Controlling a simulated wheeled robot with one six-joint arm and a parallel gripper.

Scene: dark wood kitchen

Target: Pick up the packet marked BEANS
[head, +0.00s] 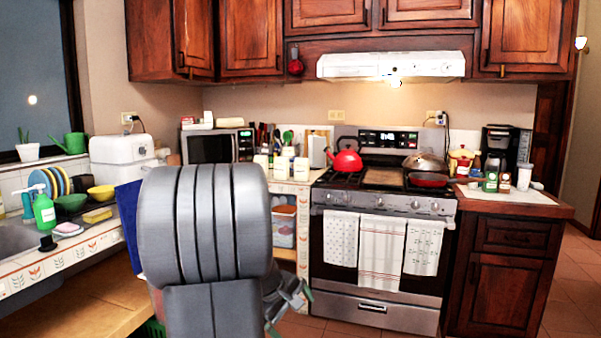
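I cannot make out a packet marked BEANS in the head view; no label is readable at this size. Several small pale containers (281,165) stand on the counter left of the stove. Small green-labelled containers (490,181) stand on the right counter. My grey arm fills the lower middle of the view and hides part of the counter and floor. My gripper (289,305) shows only in part, low beside the arm, in front of the lower cabinet and the stove's left side. Whether its fingers are open or shut is unclear. No held object can be made out.
The stove (380,200) carries a red kettle (346,161) and pans, with towels hanging in front. A coffee maker (497,150) stands on the right counter. The sink counter (75,250) at left holds dishes and a green bottle (44,211). Tiled floor is free at right.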

